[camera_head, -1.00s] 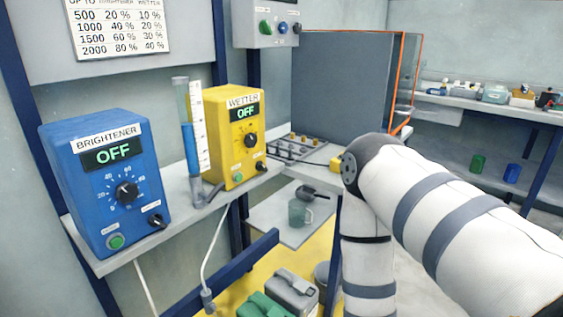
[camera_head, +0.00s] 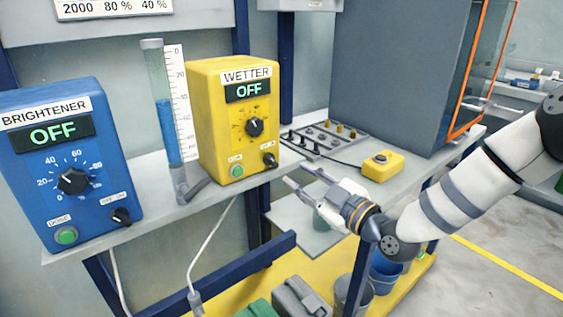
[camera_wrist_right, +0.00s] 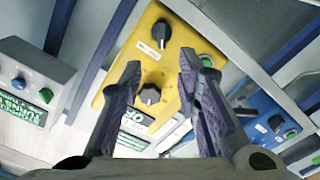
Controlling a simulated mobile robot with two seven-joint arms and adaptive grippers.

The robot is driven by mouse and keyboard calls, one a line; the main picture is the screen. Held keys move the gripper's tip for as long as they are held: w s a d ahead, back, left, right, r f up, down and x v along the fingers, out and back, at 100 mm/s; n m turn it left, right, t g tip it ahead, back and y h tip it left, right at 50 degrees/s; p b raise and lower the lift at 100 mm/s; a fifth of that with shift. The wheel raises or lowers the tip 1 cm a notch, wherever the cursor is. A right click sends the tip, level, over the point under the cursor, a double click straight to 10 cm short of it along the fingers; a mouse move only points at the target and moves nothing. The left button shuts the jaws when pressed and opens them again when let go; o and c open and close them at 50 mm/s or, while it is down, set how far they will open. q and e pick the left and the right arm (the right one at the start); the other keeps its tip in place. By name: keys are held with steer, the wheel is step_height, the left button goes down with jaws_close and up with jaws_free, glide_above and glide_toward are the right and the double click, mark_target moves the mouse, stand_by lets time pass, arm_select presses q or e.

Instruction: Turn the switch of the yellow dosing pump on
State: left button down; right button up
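The yellow dosing pump (camera_head: 207,125), labelled WETTER, stands on the shelf, and its display (camera_head: 248,90) reads OFF. Its small black switch (camera_head: 270,160) is at the lower right of the front face, below the larger dial (camera_head: 254,127). My right gripper (camera_head: 300,176) is in front of and right of the pump, apart from it, with fingers spread and empty. In the right wrist view the pump shows upside down, with the switch (camera_wrist_right: 162,29) beyond the open right gripper (camera_wrist_right: 160,62). My left gripper is not in view.
The blue BRIGHTENER pump (camera_head: 72,150), also OFF, stands left on the shelf. A glass measuring tube (camera_head: 160,90) stands between the pumps. A yellow box with a button (camera_head: 381,166) and a tray of small parts (camera_head: 322,138) lie to the right.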

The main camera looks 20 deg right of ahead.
mark_target(273, 160)
steer(key=x, duration=0.3)
steer(key=b+x, duration=0.1)
steer(key=x, duration=0.5)
steer(key=shift+f, duration=0.3)
steer(key=shift+w+a+r, duration=0.1)
steer(key=shift+w+a, duration=0.05)
steer(key=shift+w, duration=0.15)
steer(key=shift+c, duration=0.2)
jaws_close()
